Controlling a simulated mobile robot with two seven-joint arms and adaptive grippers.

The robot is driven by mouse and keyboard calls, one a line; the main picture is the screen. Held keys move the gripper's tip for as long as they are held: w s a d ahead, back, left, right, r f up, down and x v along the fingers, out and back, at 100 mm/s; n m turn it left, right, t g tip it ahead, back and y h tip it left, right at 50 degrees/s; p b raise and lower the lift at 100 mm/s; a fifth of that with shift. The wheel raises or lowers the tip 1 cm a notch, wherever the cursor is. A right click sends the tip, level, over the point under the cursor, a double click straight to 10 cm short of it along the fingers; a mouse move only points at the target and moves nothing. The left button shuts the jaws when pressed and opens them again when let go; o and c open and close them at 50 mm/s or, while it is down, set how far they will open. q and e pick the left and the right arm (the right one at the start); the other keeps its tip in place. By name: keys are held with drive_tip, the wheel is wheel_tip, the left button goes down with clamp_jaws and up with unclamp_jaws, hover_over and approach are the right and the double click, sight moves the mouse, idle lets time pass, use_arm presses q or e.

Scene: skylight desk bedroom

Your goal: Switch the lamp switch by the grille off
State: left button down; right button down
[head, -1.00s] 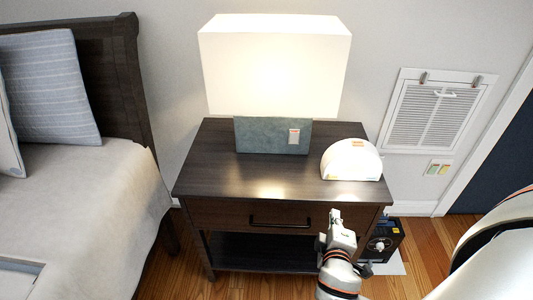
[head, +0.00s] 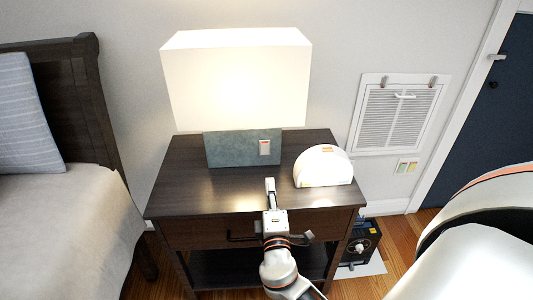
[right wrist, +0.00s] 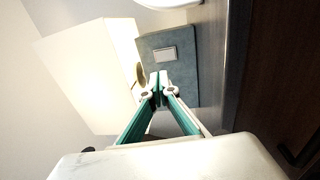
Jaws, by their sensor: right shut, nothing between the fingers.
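The lit lamp has a white box shade (head: 238,85) and a grey-blue block base (head: 228,149), on a dark nightstand (head: 190,190). A small pale switch plate (head: 265,147) with a red mark sits on the base's front; it also shows in the right wrist view (right wrist: 164,54). My right gripper (head: 270,182) is shut and empty over the nightstand's front, short of the base switch. My left gripper is out of view.
A white half-round object (head: 323,166) stands on the nightstand to the right of my gripper. A black box (head: 363,243) is on the floor by the nightstand. A bed (head: 70,215) is at left and a dark blue door (head: 488,120) at far right.

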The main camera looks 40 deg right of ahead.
sight(266, 146)
drive_tip(key=p+x, duration=0.1)
drive_tip(key=x, duration=1.1)
drive_tip(key=shift+w+d+r+p, duration=0.1)
drive_tip(key=shift+w+d+p, duration=0.15)
drive_tip(key=shift+p, duration=0.05)
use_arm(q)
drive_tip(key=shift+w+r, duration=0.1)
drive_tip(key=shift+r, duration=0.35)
use_arm(e)
drive_tip(key=shift+w+d, duration=0.35)
drive_tip(key=shift+w, duration=0.2)
drive_tip(key=shift+w+d+b, duration=0.15)
drive_tip(key=shift+w+b, duration=0.05)
drive_tip(key=shift+b, duration=0.1)
drive_tip(key=shift+w+r, duration=0.1)
drive_tip(key=shift+r, duration=0.1)
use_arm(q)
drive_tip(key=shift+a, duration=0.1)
